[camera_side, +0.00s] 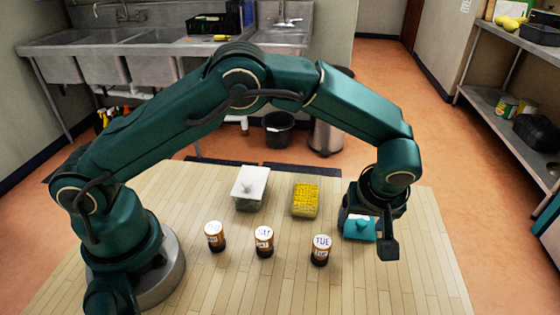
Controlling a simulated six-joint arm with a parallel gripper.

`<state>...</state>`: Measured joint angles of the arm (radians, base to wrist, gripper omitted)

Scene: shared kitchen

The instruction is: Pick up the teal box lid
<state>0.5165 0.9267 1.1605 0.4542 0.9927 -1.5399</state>
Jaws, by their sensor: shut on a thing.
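The teal box lid (361,229) is at the right of the wooden table, under the end of my arm. It shows as a teal slab with a small raised knob. My gripper (372,224) points down and is shut on the lid. Part of the lid is hidden behind the gripper's fingers, and I cannot tell whether it is clear of what is below it.
A box with a white lid (251,183) and a yellow-filled container (306,198) stand left of the gripper on the table (190,285). Pill bottles labelled SU (214,236), SAT (264,241) and TUE (321,249) stand in front. The table's right edge is near.

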